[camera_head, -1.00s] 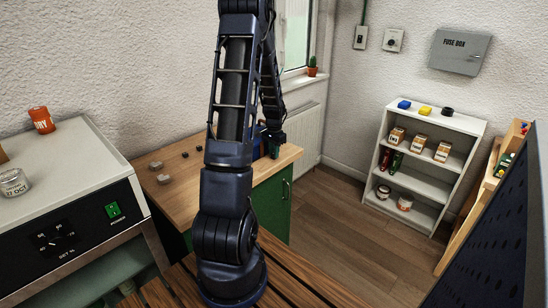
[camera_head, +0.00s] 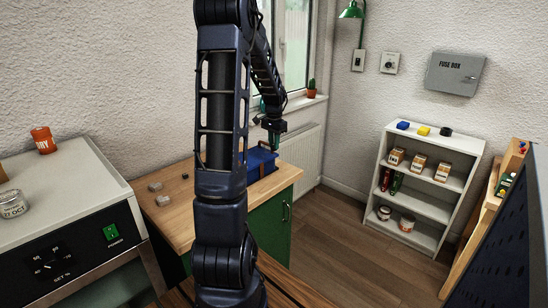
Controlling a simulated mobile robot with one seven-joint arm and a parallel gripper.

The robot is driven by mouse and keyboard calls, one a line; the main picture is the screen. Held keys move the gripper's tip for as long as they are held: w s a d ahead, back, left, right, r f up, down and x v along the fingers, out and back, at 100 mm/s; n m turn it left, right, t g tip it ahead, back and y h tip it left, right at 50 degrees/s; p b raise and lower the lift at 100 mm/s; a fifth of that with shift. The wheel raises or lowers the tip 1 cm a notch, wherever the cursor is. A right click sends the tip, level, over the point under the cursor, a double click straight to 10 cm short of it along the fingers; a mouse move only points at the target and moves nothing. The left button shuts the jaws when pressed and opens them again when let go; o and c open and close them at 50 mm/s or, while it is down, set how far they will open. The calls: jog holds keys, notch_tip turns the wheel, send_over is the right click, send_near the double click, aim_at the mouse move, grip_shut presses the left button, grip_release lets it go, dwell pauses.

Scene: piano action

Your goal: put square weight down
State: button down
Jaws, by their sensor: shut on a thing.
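My gripper (camera_head: 275,142) points down over the right back part of the wooden bench (camera_head: 182,222). Its jaws are shut on a small piece, which I take for the square weight, but it is too small and dark to make out. A blue box (camera_head: 262,163) stands on the bench just below and left of my gripper, partly hidden by my arm. Two small grey pieces, one behind (camera_head: 155,187) and one in front (camera_head: 163,200), lie on the left of the bench. A small dark piece (camera_head: 185,176) lies near them.
A white shelf (camera_head: 432,138) with boxes and cans stands at right. A radiator (camera_head: 296,147) is behind the bench. The floor between is clear.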

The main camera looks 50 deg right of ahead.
notch_tip(320, 180, up, 4)
jog(key=shift+f, duration=0.15)
jog(key=shift+w+r, duration=0.2)
jog(key=shift+r, duration=0.05)
jog(key=w+a, duration=0.3)
jog(key=w, duration=0.7)
jog(key=w+a, duration=0.4)
jog(key=w, duration=0.7)
jog(key=w+a, duration=0.3)
jog(key=w, duration=0.7)
jog(key=f, duration=1.9)
jog(key=shift+w+f, duration=0.25)
jog(key=shift+w, duration=0.05)
jog(key=shift+f, duration=0.15)
jog(key=c, duration=1.3)
grip_release()
